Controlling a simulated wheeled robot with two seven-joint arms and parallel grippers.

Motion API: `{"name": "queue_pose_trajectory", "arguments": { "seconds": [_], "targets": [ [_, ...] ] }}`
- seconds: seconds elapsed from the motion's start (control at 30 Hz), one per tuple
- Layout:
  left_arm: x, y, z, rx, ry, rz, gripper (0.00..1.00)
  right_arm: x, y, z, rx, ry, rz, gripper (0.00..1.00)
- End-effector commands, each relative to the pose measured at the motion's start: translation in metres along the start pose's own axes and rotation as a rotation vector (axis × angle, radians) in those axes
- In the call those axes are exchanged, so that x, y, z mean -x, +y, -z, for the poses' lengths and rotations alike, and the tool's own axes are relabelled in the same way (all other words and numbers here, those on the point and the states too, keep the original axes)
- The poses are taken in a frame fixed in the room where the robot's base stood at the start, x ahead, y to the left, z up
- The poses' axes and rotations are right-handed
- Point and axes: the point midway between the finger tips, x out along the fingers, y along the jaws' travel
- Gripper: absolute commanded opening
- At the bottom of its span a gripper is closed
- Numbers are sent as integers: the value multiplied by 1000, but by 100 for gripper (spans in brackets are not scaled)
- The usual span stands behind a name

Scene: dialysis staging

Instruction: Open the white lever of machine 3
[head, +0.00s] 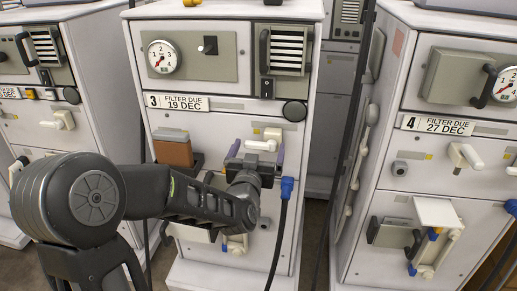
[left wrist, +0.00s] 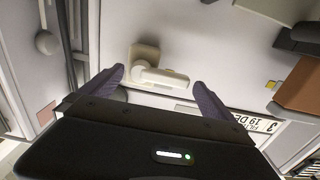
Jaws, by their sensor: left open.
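Machine 3 (head: 230,122) stands in the middle of the head view, with the label "3 FILTER DUE 19 DEC" (head: 176,102). Its white lever (head: 260,145) sits below the label on the right, on a cream mount. The handle lies about level, pointing left. In the left wrist view, which is turned over, the lever (left wrist: 160,75) shows between my fingers and its handle points right. My left gripper (head: 256,155) is open, one dark finger on each side of the lever. I cannot tell whether they touch it. My right gripper is not in view.
Machine 4 (head: 397,165) stands to the right, another machine (head: 95,130) to the left. A brown-and-grey container (head: 174,150) sits on machine 3, left of my gripper. A blue connector with a dark hose (head: 286,190) hangs just right of it. A narrow gap separates machines 3 and 4.

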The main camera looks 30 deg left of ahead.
Motion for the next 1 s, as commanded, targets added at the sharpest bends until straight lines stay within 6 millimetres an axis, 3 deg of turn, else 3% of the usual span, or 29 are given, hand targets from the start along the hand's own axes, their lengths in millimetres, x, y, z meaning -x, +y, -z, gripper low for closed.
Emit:
{"name": "queue_pose_trajectory", "arguments": {
  "seconds": [0.13, 1.0],
  "targets": [
    [0, 0, 0, 0, 0, 0, 100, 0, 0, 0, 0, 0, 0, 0],
    [0, 0, 0, 0, 0, 0, 29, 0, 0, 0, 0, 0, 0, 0]
  ]
}}
